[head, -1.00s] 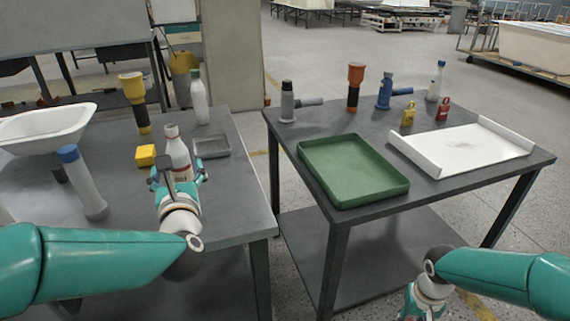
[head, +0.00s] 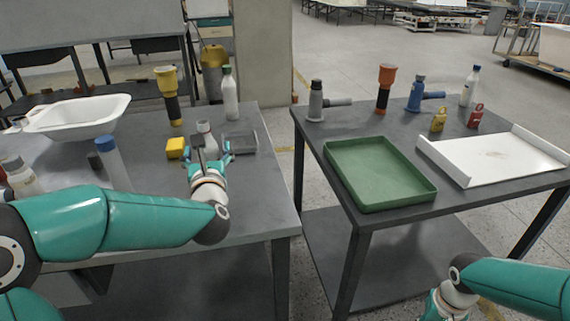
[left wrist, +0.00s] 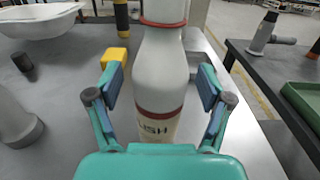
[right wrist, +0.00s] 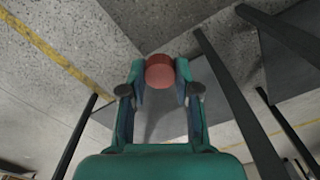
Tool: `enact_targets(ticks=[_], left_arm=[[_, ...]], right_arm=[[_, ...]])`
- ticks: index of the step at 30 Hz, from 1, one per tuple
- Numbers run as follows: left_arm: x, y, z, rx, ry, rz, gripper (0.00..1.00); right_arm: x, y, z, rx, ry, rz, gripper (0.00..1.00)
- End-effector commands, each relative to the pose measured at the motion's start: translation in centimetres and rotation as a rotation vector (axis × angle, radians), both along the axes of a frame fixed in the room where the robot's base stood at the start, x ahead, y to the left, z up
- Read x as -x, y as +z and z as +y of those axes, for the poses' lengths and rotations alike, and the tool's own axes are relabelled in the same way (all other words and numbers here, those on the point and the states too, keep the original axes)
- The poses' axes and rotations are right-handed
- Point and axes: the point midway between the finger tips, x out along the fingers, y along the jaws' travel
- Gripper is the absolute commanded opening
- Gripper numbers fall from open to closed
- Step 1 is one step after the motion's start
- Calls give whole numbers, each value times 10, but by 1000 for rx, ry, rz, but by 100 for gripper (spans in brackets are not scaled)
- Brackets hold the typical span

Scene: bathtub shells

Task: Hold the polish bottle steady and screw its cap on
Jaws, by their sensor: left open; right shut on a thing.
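The polish bottle (left wrist: 160,70), white with red bands and a label reading "LISH", stands upright on the left table. My left gripper (left wrist: 160,88) is open, with one finger on each side of the bottle and gaps between the pads and its sides. In the head view the bottle's top (head: 204,128) shows behind my left gripper (head: 209,165), which hides its lower part. My right gripper (right wrist: 160,84) is shut on a round red cap (right wrist: 160,71), away from the bottle. In the head view my right gripper is at the bottom edge, mostly cut off; the cap is hidden there.
Near the bottle are a yellow block (head: 175,148), a grey tray (head: 242,143), another white bottle (head: 229,92) and a blue-capped cylinder (head: 112,162). A white basin (head: 85,133) stands left. The right table holds a green tray (head: 367,204). A floor gap separates the tables.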

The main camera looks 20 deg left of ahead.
Motion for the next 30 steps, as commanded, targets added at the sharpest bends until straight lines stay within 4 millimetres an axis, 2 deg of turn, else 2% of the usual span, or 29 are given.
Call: enact_targets(ticks=[4,18,30], left_arm=[[0,0,0,0,0,0,78],[0,0,-1,0,-1,0,0],[0,3,-1,-1,-1,-2,0]], right_arm=[[0,0,0,0,0,0,20],[0,0,0,0,-1,0,20],[0,1,-1,0,-2,0,20]])
